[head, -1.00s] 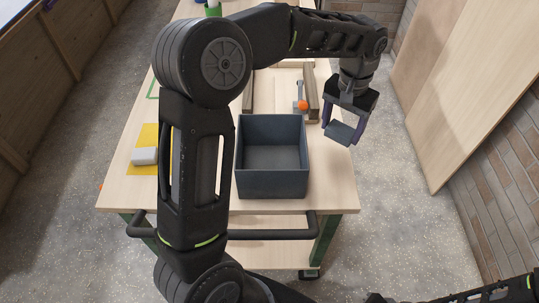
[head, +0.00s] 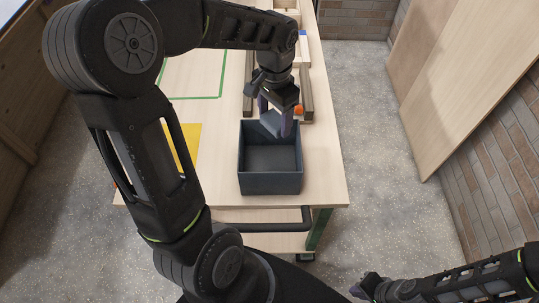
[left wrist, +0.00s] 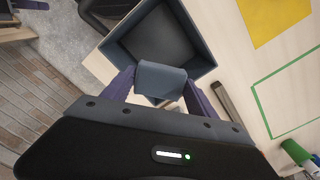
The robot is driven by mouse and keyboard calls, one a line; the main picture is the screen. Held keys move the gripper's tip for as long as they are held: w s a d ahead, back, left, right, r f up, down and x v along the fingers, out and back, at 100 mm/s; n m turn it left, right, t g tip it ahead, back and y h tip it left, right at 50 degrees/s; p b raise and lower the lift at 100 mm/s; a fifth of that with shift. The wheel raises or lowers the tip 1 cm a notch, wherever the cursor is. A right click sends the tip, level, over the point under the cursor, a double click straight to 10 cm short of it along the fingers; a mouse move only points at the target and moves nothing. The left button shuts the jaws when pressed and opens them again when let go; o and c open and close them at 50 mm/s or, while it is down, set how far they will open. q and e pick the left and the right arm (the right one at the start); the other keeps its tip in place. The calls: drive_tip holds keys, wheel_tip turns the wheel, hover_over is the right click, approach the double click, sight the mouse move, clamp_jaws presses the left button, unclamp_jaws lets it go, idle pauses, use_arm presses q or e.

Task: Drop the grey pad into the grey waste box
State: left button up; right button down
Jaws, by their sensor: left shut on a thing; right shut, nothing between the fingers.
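The grey pad (head: 271,123) is held between the purple fingers of my left gripper (head: 276,118), which is shut on it. In the left wrist view the pad (left wrist: 160,79) overlaps the edge of the grey waste box (left wrist: 127,45). In the head view the box (head: 270,184) is open-topped and upright on the table, its visible floor bare. The pad is over the far part of the box, near its back rim; its exact height above the rim is hard to tell. My right gripper (head: 366,287) is shut and empty, low at the right, away from the table.
A yellow mat (head: 187,142) lies left of the box, partly hidden by my left arm. A green outline (head: 197,97) marks the tabletop farther back. Wooden rails (head: 307,92) and an orange-ended tool (head: 299,110) are behind the box. A handle bar (head: 280,227) runs along the front.

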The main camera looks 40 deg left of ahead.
use_arm(q)
wheel_tip(320, 180, down, 6)
drive_tip(key=b, duration=0.4)
drive_tip(key=shift+b, duration=0.3)
drive_tip(key=o, duration=1.4)
drive_tip(key=shift+r, duration=0.1)
wheel_tip(320, 180, up, 8)
drive_tip(key=shift+f+b, duration=0.15)
drive_tip(key=shift+b, duration=0.3)
